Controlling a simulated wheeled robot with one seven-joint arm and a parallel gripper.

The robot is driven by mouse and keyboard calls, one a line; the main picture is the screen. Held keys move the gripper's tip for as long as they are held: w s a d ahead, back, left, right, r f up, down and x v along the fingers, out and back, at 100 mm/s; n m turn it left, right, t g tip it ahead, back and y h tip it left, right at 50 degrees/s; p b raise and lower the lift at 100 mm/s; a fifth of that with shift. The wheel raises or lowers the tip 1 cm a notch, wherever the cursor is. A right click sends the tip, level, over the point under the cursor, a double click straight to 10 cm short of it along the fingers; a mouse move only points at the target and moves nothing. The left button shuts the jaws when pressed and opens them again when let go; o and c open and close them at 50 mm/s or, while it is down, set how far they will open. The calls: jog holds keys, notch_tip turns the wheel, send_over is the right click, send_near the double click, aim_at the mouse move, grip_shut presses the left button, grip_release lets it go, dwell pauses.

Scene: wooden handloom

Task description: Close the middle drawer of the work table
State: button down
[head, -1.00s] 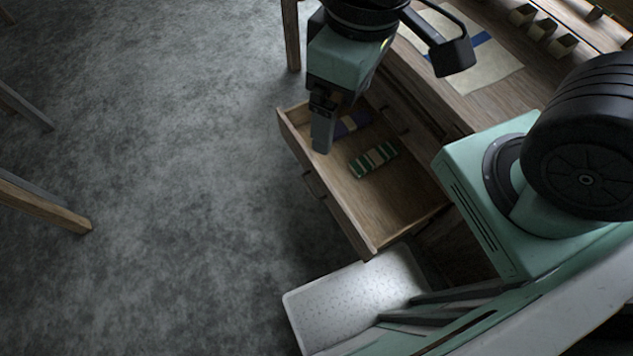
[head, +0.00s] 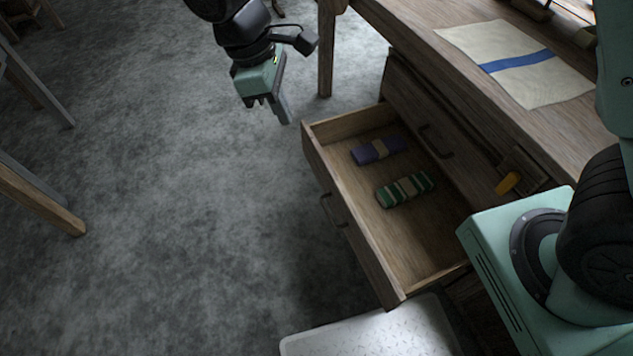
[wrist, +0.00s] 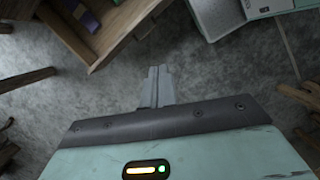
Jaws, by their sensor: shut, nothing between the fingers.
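The open drawer (head: 352,235) of the wooden work table (head: 415,35) is pulled far out toward the left in the head view. It holds a purple folded bundle (head: 368,153) and a green-and-white striped bundle (head: 391,196). A dark handle (head: 333,211) is on its front. My gripper (head: 284,118) is shut and empty, beyond the drawer's far left corner and apart from it, pointing down. In the wrist view my gripper (wrist: 158,72) hangs over bare floor, with the drawer (wrist: 130,30) at upper left.
Another drawer front with a handle (head: 436,143) is above the open drawer. A cream cloth with a blue stripe (head: 515,60) lies on the table top. A table leg (head: 326,60) stands behind my gripper. The grey floor (head: 200,220) left of the drawer is clear.

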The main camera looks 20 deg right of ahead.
jog(key=w+f+n+t+h+b, duration=0.15)
jog(key=w+f+b, duration=0.35)
jog(key=f, duration=0.6)
jog(key=w+f+n+h+b, duration=0.25)
jog(key=w+f+b, duration=0.2)
jog(key=f, duration=0.65)
jog(key=w+f+n+t+h+b, duration=0.15)
jog(key=w+f+b, duration=0.35)
jog(key=f, duration=0.6)
jog(key=b, duration=0.3)
send_near(325, 168)
jog(key=shift+g+h, duration=0.25)
jog(key=shift+g, duration=0.05)
jog(key=shift+w+a+f+x, duration=0.1)
jog(key=shift+x, duration=0.95)
jog(key=shift+w+a+f+x, duration=0.1)
jog(key=shift+w+a+x, duration=0.05)
jog(key=shift+x, duration=0.9)
jog(key=shift+w+a+f+x, duration=0.1)
jog(key=shift+x, duration=0.9)
jog(key=shift+d, duration=0.15)
jog(key=w+d+p, duration=0.2)
jog(key=d, duration=1.4)
jog(key=w+d+p, duration=0.2)
jog(key=d+p, duration=0.1)
jog(key=d, duration=1.3)
jog(key=shift+w+d, duration=0.15)
jog(key=shift+d, duration=0.1)
